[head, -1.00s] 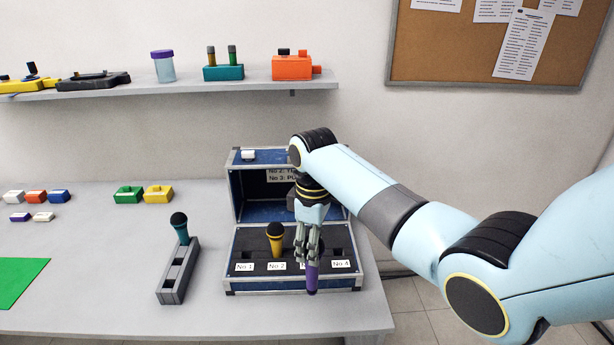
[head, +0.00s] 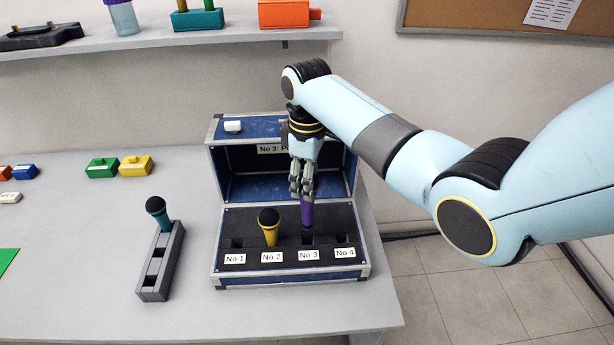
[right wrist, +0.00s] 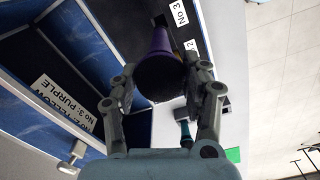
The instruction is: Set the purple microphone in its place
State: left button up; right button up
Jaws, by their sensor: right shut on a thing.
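The purple microphone (head: 307,215) is upright in the head view, its lower end at or just above the No 3 slot of the case (head: 222,270); I cannot tell whether it is inside. My right gripper (head: 303,192) is shut on its upper part. In the right wrist view the purple microphone (right wrist: 158,68) sits between the fingers of the right gripper (right wrist: 163,88), near the No 3 label (right wrist: 179,13). A yellow microphone (head: 269,228) stands in the No 2 slot. My left gripper is not in view.
A grey holder (head: 155,285) with a teal microphone (head: 158,210) stands left of the case. The case lid stands open behind, with a label partly hidden in the head view. Green (head: 101,168) and yellow (head: 137,165) blocks lie farther left. Slots No 1 and No 4 look empty.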

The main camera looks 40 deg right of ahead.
jog(key=shift+w+d+f, duration=0.1)
jog(key=shift+f, duration=0.25)
jog(key=shift+f+b, duration=0.55)
jog(key=shift+f, duration=0.45)
jog(key=shift+f+b, duration=0.7)
jog(key=shift+f, duration=0.25)
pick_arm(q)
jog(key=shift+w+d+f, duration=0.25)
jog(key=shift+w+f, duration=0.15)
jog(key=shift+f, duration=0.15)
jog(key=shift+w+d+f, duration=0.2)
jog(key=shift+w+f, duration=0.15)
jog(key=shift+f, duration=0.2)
pick_arm(e)
jog(key=shift+r, duration=0.1)
pick_arm(q)
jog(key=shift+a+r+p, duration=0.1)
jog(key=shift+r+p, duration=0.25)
jog(key=shift+p, duration=0.1)
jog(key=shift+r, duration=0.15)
pick_arm(e)
jog(key=shift+p, duration=0.35)
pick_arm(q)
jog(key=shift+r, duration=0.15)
